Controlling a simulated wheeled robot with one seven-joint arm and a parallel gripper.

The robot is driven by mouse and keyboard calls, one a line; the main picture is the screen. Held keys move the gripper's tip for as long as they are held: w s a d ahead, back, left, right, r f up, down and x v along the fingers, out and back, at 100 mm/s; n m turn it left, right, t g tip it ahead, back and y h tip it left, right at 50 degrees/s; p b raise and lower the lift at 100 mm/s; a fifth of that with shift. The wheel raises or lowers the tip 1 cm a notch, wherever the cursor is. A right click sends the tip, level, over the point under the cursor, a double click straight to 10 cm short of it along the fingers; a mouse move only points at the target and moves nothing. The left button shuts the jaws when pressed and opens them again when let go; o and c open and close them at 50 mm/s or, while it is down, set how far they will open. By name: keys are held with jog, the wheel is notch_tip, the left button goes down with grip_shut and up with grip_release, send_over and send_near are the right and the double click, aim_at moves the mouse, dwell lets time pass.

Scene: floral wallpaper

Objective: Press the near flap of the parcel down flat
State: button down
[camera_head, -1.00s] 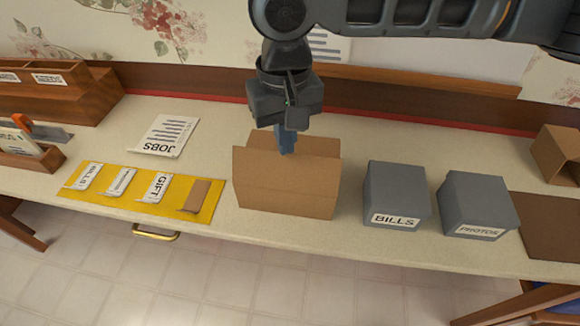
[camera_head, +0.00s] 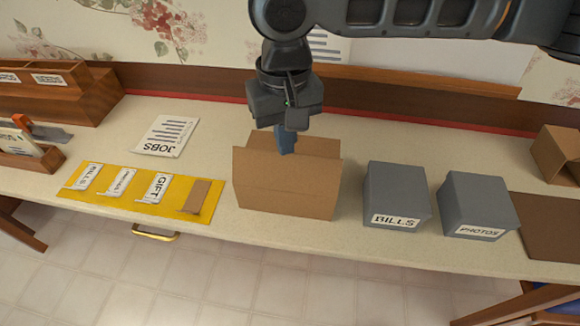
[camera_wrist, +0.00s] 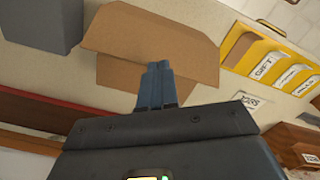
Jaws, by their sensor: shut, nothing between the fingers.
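The open cardboard parcel (camera_head: 287,200) stands on the counter in the middle of the head view. Its near flap (camera_head: 285,168) stands up, roughly in line with the front wall. My gripper (camera_head: 287,148) is shut and empty, pointing down just behind the near flap's top edge. The fingertips look partly hidden by that edge, and I cannot tell whether they touch it. Another raised flap (camera_head: 317,147) shows at the back right. In the wrist view the shut fingers (camera_wrist: 158,72) point at the parcel's brown cardboard (camera_wrist: 150,30).
Grey boxes marked BILLS (camera_head: 397,190) and PHOTOS (camera_head: 477,205) stand to the right. A yellow mat (camera_head: 130,203) with labelled pieces and a JOBS paper (camera_head: 168,135) lie to the left. An open carton (camera_head: 560,150) is at the far right.

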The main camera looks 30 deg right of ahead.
aim_at(286, 165)
dwell(0.6)
jog(key=shift+f+b, duration=0.4)
jog(key=shift+f, duration=0.6)
jog(key=shift+s, duration=0.1)
notch_tip(286, 165, up, 5)
jog(key=p, duration=0.5)
dwell(0.5)
